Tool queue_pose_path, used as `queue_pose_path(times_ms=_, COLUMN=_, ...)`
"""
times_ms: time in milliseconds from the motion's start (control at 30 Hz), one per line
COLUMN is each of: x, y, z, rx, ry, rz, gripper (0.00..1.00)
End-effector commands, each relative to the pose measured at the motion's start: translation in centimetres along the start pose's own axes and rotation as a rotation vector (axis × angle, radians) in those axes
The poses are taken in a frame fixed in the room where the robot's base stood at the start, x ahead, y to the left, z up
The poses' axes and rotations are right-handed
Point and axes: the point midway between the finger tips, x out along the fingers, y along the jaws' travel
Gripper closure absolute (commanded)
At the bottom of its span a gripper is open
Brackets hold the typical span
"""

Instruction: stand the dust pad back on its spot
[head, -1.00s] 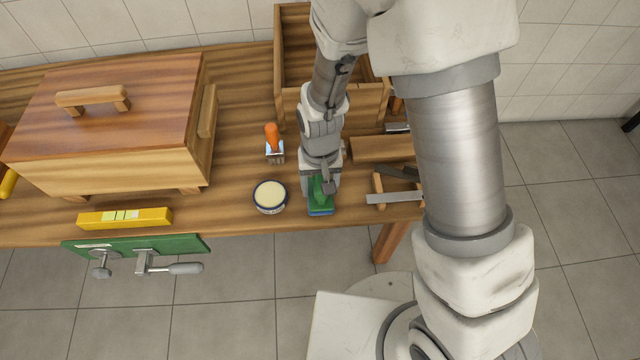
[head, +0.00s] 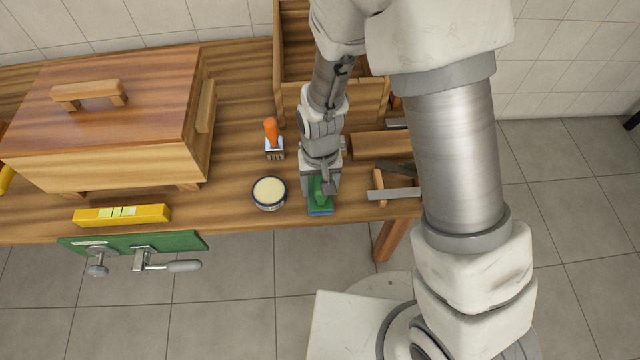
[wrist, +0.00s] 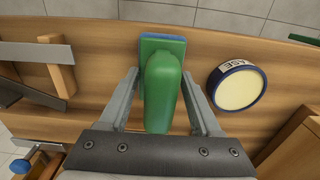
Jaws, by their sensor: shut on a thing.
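The dust pad (head: 320,209) has a green body and handle with a blue pad. It is at the front edge of the wooden bench, right of a round tin. My gripper (head: 319,188) comes down over it from above. In the wrist view, the green handle of the dust pad (wrist: 162,90) sits between the two fingers of my gripper (wrist: 160,74), with the blue edge at its far end. My gripper is shut on it. I cannot tell whether its underside touches the bench, and no marked spot shows.
A round tin (head: 269,193) stands close left of the pad, with an orange-handled brush (head: 272,138) behind it. Metal and wooden tools (head: 394,193) lie to the right. A yellow bar (head: 122,215) and a lidded wooden box (head: 110,130) are at left. An open crate (head: 290,105) stands behind.

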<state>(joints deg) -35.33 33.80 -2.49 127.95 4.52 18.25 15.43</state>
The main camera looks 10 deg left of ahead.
Motion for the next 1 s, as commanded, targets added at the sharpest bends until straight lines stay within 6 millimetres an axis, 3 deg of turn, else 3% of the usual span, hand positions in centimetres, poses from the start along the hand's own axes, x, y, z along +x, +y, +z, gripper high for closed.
queue_pose_path(times_ms=167, x=0.2, y=0.0, z=0.0, rx=0.000, ry=0.000, rz=0.000, gripper=1.00)
queue_pose_path(times_ms=200, x=0.2, y=0.0, z=0.0, rx=0.000, ry=0.000, rz=0.000, gripper=0.33)
queue_pose_path(times_ms=400, x=0.2, y=0.0, z=0.0, rx=0.000, ry=0.000, rz=0.000, gripper=0.00)
queue_pose_path(times_ms=667, x=0.0, y=0.0, z=0.0, rx=0.000, ry=0.000, rz=0.000, gripper=0.00)
queue_pose_path(times_ms=1000, x=-2.5, y=0.0, z=0.0, rx=0.000, ry=0.001, rz=0.000, gripper=0.00)
